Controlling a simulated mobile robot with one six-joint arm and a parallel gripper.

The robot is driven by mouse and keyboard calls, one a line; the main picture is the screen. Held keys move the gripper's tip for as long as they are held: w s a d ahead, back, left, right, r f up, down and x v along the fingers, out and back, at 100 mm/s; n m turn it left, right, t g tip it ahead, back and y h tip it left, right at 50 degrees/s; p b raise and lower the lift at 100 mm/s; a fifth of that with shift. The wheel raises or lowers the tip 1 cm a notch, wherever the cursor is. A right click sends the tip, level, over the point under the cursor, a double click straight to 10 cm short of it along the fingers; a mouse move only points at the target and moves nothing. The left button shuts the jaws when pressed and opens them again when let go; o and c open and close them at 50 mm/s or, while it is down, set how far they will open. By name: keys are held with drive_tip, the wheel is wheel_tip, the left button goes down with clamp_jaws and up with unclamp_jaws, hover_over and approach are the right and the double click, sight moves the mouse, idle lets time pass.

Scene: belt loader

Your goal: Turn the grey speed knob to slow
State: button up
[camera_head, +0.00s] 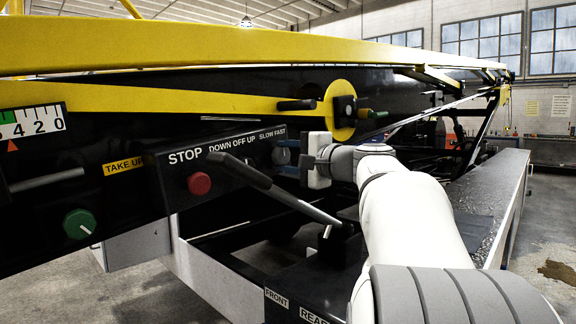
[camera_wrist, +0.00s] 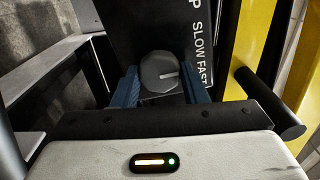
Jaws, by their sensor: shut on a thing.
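The grey speed knob (camera_wrist: 160,73) sits on the black control panel, beside the white SLOW FAST label in the wrist view. A pale pointer line on its face points to the right in that view, toward the label. My gripper (camera_wrist: 158,88) has its two blue fingers on either side of the knob and is shut on it. In the head view my gripper (camera_head: 283,156) is at the right end of the panel (camera_head: 228,157), under the SLOW FAST label, and the knob is mostly hidden by the fingers.
A red STOP button (camera_head: 199,184) and a black lever (camera_head: 240,170) are left of my gripper. A green knob (camera_head: 78,224) is further left. A black handle (camera_head: 297,105) sticks out above, by the yellow disc (camera_head: 341,110). A yellow beam (camera_head: 210,45) runs overhead.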

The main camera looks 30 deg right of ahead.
idle(0.4)
drive_tip(key=o, duration=1)
drive_tip(key=shift+c, duration=0.2)
drive_tip(key=p+v, duration=0.1)
drive_tip(key=v, duration=0.6)
drive_tip(key=shift+s+d, duration=0.15)
drive_tip(key=shift+s, duration=0.2)
